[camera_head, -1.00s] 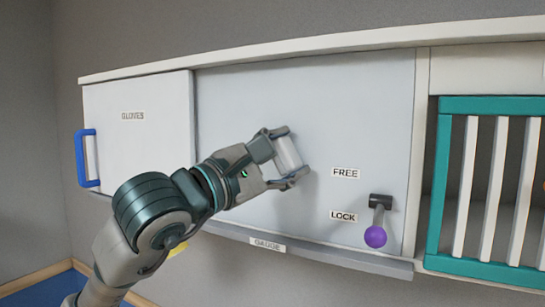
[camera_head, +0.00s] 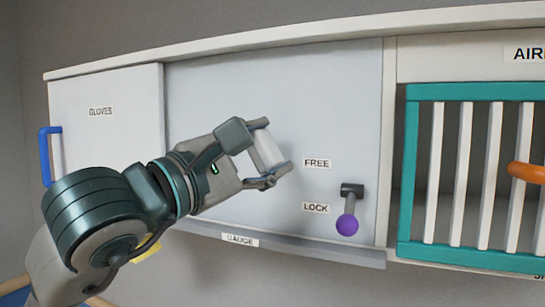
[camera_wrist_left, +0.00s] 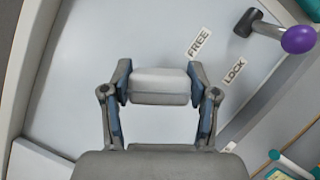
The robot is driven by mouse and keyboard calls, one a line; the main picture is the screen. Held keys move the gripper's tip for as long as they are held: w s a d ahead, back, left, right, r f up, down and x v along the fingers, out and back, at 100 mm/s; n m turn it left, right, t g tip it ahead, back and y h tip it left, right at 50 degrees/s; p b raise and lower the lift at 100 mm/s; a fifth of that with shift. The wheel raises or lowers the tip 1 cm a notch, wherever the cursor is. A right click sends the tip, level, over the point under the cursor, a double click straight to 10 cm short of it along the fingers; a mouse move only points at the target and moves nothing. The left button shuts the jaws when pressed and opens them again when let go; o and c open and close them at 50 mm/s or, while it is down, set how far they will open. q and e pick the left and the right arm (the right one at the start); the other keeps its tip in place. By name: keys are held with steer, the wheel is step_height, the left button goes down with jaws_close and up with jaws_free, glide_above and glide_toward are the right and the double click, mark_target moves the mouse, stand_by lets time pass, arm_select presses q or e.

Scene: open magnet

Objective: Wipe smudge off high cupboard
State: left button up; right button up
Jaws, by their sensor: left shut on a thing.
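My left gripper (camera_head: 268,155) is shut on a white block-shaped wiper (camera_head: 267,148), in front of the grey middle panel of the cupboard (camera_head: 300,90). In the left wrist view the wiper (camera_wrist_left: 160,86) lies between the two fingertips of my left gripper (camera_wrist_left: 160,88), against the grey panel behind. I cannot tell whether it touches the panel. No smudge shows clearly on the visible part of the panel. My right gripper is not in view.
Right of the wiper are FREE and LOCK labels and a lever with a purple knob (camera_head: 347,225). A teal-framed rack (camera_head: 410,150) with white bars and an orange handle (camera_head: 527,173) stands further right. A white GLOVES door (camera_head: 105,135) with a blue handle (camera_head: 44,155) is at left.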

arm_select(q)
steer(key=shift+s+a, duration=0.2)
steer(key=shift+s, duration=0.35)
steer(key=shift+s+a, duration=0.2)
steer(key=shift+s, duration=0.3)
steer(key=shift+a, duration=0.1)
steer(key=shift+w, duration=0.1)
steer(key=s, duration=0.1)
steer(key=s+a+b, duration=0.1)
steer(key=s, duration=0.1)
steer(key=shift+w, duration=0.1)
